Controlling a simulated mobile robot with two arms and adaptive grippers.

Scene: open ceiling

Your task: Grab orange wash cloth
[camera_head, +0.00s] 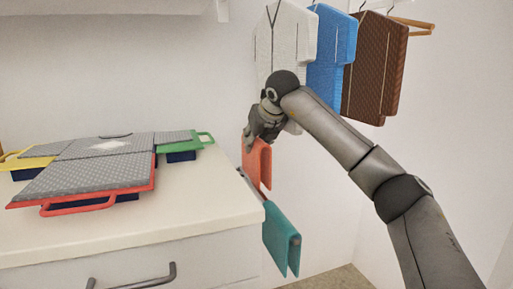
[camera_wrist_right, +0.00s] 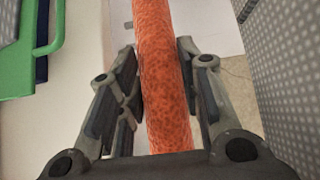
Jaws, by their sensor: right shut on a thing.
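The orange wash cloth (camera_head: 259,164) hangs folded at the right end of the counter in the head view, just under my right gripper (camera_head: 262,135). In the right wrist view the cloth (camera_wrist_right: 164,80) runs as an upright orange strip between the two fingers of my right gripper (camera_wrist_right: 162,90). The fingers are shut on the cloth, one on each side. A teal cloth (camera_head: 281,238) hangs lower and nearer at the counter's end. My left gripper is not in view.
The white counter (camera_head: 190,212) carries grey dotted ironing boards (camera_head: 90,175) with red, yellow and green edges. White, blue (camera_head: 332,50) and brown (camera_head: 374,68) garments hang on the wall behind my right arm. Floor shows at the lower right.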

